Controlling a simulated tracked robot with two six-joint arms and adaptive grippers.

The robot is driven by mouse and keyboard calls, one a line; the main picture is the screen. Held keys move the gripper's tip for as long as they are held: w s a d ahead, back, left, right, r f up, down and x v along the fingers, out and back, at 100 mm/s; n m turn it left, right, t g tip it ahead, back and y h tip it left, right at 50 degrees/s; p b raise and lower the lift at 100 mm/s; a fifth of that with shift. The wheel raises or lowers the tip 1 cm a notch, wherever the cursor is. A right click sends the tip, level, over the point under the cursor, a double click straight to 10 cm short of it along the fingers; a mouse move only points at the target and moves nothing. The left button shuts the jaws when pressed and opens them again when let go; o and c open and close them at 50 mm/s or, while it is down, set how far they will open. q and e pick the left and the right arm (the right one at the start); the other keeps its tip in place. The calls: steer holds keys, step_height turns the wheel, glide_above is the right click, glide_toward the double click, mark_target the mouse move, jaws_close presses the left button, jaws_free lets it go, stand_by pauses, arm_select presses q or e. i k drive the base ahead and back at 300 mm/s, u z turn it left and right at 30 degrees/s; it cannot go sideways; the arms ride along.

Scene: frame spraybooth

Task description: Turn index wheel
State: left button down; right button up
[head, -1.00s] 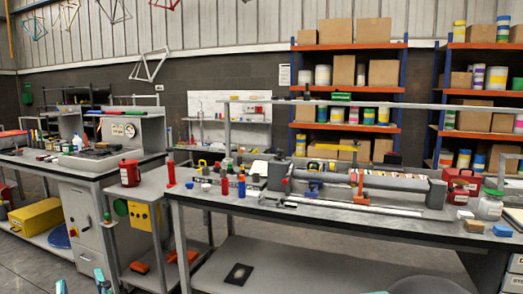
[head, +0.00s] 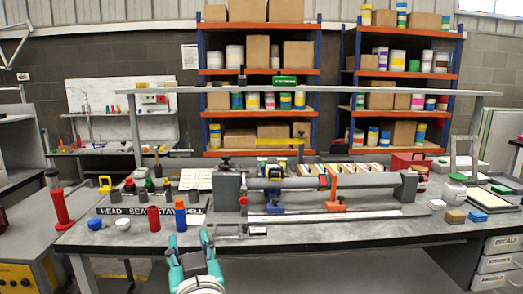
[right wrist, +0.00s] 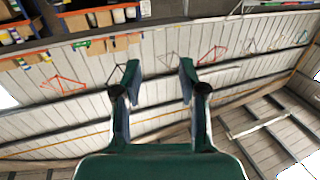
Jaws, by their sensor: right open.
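A long fixture with a grey tube (head: 345,186) lies along the bench in the head view. At its left end is a grey end block (head: 227,188) with a black knob (head: 225,161) on top and a red part (head: 243,192) at its side. I cannot tell for sure which part is the index wheel. An orange clamp (head: 333,203) and a blue clamp (head: 274,206) stand along the tube. My right gripper (head: 189,238) is open and empty at the bench's front edge, apart from the fixture. The right wrist view shows its spread fingers (right wrist: 159,68) against wall and roof. My left gripper is not in view.
Red (head: 154,219) and blue (head: 180,215) bottles stand upright at the bench's front, just beyond my right gripper. A lettered strip (head: 125,211) lies left of them. Small blocks (head: 455,216) and a white jar (head: 454,188) are at right. The bench top (head: 350,233) before the fixture is mostly clear.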

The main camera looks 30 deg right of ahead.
mark_target(227, 165)
steer(key=z, duration=0.25)
steer(key=i, duration=1.15)
steer(key=z, duration=0.15)
steer(key=k, duration=0.75)
steer(key=z, duration=0.2)
steer(key=i, duration=1.1)
steer(key=u, duration=0.2)
